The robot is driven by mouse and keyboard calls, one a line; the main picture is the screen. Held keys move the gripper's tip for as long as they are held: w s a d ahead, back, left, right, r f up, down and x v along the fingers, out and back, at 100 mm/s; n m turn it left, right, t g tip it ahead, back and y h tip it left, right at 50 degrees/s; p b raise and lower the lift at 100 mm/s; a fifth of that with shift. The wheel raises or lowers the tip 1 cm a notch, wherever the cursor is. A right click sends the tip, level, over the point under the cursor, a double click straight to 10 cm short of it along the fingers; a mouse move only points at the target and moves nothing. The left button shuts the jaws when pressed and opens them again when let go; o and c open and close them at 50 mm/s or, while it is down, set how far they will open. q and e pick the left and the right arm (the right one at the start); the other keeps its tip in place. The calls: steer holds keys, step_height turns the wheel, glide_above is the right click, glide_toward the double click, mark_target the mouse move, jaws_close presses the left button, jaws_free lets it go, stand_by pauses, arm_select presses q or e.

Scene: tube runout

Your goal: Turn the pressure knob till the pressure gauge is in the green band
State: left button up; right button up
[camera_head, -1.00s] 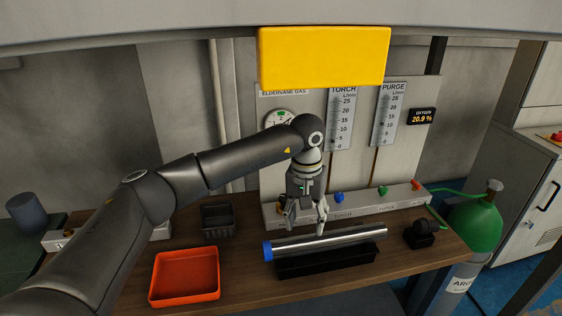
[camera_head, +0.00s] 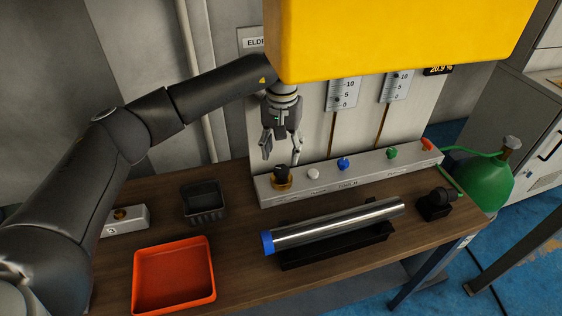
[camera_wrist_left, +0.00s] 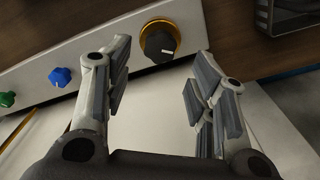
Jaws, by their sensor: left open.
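The pressure knob (camera_head: 281,175) is a black knob with a brass-coloured ring at the left end of the grey control strip. In the left wrist view the knob (camera_wrist_left: 159,40) shows a white pointer mark and sits beyond the fingertips, between them. My left gripper (camera_head: 281,156) is open and empty, just above the knob and apart from it. Its spread fingers also show in the left wrist view (camera_wrist_left: 160,66). The pressure gauge is hidden now behind the yellow block and my arm. My right gripper is not in view.
The control strip (camera_head: 330,185) also carries white, blue (camera_head: 344,163), green and red knobs. A yellow block (camera_head: 390,40) covers the upper panel. A steel tube (camera_head: 340,224) lies on a black holder. An orange tray (camera_head: 174,278) and a black bin (camera_head: 204,202) stand left.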

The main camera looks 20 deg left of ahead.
mark_target(282, 169)
arm_select(q)
step_height(282, 169, down, 6)
steer(key=shift+w+r+b, duration=0.1)
steer(key=shift+r+b, duration=0.05)
steer(key=shift+b, duration=0.8)
steer(key=c, duration=0.8)
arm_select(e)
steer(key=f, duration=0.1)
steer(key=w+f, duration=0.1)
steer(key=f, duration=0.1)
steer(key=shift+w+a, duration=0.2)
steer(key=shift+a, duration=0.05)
arm_select(q)
steer(key=shift+b, duration=0.3)
